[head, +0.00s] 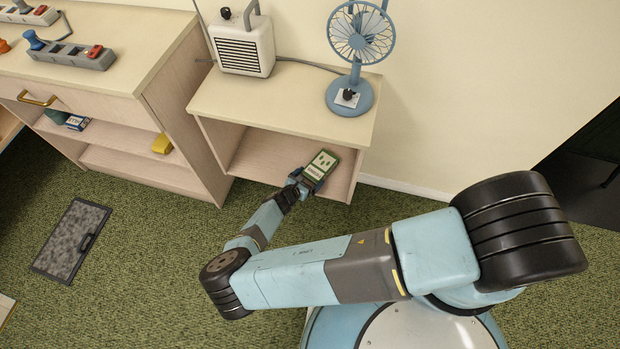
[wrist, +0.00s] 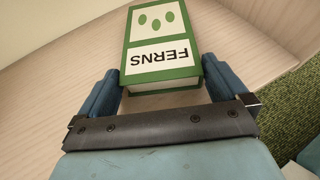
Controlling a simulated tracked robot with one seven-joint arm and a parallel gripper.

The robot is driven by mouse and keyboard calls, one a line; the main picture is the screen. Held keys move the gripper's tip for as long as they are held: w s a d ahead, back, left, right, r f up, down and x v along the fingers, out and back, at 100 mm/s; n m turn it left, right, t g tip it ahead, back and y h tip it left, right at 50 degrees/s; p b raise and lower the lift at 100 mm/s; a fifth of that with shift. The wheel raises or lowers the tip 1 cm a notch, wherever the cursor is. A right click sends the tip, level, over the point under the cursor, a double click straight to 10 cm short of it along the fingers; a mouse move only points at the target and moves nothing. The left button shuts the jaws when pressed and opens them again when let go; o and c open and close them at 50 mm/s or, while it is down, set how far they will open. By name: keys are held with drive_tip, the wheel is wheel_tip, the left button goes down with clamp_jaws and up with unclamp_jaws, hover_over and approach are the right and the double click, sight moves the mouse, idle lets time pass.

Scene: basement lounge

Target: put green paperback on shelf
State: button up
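The green paperback (head: 321,163), with a white label reading "FERNS", is at the opening of the low shelf unit (head: 285,107), below its top. In the wrist view the book (wrist: 162,42) points away from me, its near end between the two fingers. My gripper (head: 305,181) reaches in from the front. In the wrist view my gripper (wrist: 160,82) has one finger along each side of the book, with no clear gap, and looks shut on it. The pale wooden shelf board (wrist: 50,85) is under the book; whether they touch is unclear.
A blue fan (head: 349,97) and a white heater-like box (head: 242,47) stand on the unit's top. A taller cabinet (head: 176,110) adjoins at left, holding a yellow object (head: 162,144). A grey mat (head: 72,240) lies on the green carpet.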

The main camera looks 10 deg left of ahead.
drive_tip(key=v, duration=1.2)
idle(0.3)
